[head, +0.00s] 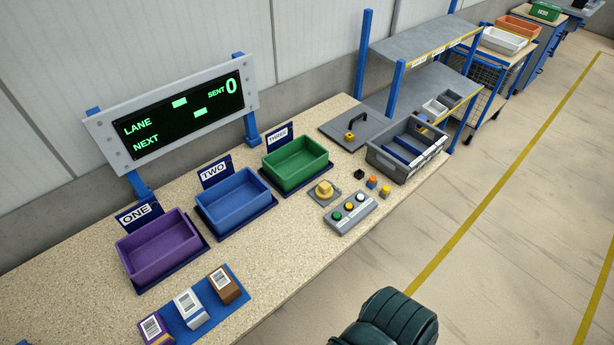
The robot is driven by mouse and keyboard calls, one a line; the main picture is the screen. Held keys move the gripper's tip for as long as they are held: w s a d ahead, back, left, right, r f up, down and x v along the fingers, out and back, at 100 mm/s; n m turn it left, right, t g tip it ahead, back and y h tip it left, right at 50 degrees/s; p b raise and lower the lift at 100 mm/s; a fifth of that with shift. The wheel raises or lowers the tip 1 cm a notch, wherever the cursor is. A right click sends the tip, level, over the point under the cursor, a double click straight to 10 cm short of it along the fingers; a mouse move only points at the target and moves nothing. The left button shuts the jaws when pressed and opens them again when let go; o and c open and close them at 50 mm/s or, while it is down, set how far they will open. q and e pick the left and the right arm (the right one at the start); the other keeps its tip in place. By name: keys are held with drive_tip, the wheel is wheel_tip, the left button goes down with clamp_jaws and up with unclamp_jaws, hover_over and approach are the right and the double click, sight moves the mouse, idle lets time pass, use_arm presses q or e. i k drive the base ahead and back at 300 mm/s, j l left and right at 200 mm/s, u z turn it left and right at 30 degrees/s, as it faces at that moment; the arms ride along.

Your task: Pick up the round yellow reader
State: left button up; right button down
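A rounded yellow device (325,188), which looks like the reader, sits on a small grey plate on the workbench (265,235). It is right of the blue bin, in front of the green bin and behind the button panel. Its top is in clear view, and nothing is touching it from above. Neither of my grippers is in view.
Purple (158,246), blue (232,202) and green (296,163) bins stand along the bench. Barcoded boxes lie on a blue mat (230,297). A button panel (349,212), small coloured blocks (372,182) and a grey crate (406,150) are nearby. A display (180,115) stands behind.

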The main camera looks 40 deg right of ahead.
sight(324, 191)
drive_tip(key=k+l+z, duration=0.1)
drive_tip(key=z, duration=1.55)
drive_tip(key=i+l, duration=0.35)
drive_tip(key=l, duration=0.25)
